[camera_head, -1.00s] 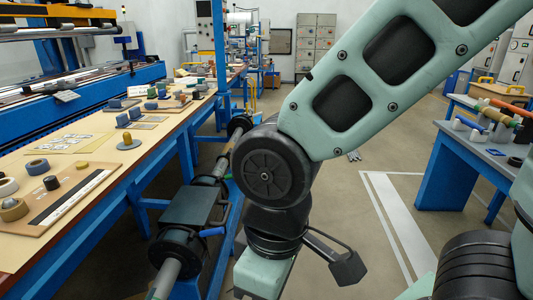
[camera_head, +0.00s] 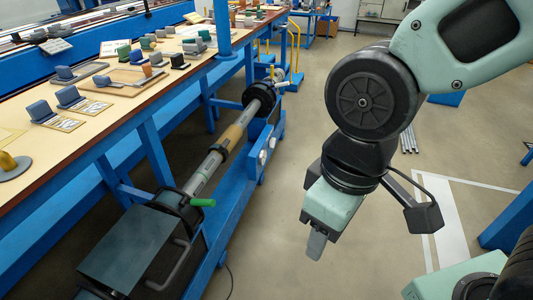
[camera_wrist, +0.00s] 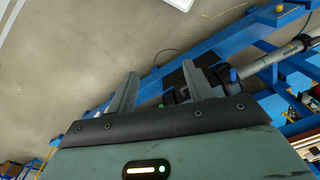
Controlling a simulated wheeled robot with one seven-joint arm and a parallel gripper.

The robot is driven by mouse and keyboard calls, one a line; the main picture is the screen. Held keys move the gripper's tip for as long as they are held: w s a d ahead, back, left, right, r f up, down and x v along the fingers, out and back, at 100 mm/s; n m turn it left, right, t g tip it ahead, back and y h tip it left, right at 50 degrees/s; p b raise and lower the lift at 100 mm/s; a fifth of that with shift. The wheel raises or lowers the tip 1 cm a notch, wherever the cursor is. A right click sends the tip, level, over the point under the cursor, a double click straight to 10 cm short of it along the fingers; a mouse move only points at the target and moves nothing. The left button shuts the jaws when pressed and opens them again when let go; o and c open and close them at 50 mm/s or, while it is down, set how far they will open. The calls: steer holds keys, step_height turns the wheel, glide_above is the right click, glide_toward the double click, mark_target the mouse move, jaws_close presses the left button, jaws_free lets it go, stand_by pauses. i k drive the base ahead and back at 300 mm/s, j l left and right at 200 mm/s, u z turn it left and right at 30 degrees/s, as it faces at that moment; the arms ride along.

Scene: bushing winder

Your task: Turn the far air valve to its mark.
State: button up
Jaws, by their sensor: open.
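My gripper (camera_head: 316,243) hangs over the aisle floor, right of the winder, touching nothing. In the wrist view its two fingers (camera_wrist: 163,85) are spread with nothing between them. Two small pale round fittings (camera_head: 262,157) sit farther along the blue rail; I cannot tell which part is the far air valve. No mark is legible. In the wrist view a small blue handle (camera_wrist: 233,75) shows beside the dark block, just beyond the right finger.
The winder's shaft (camera_head: 232,135) runs away along the table, through a black collar (camera_head: 258,95). The long table (camera_head: 60,165) at left carries several small parts. A blue bench (camera_head: 505,225) stands at right. The floor between is open.

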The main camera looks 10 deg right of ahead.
mark_target(272, 142)
steer(key=i+l, duration=0.5)
steer(key=i+l+u, duration=0.35)
steer(key=i, duration=0.4)
steer(key=i+l+u, duration=0.35)
steer(key=i+l, duration=0.3)
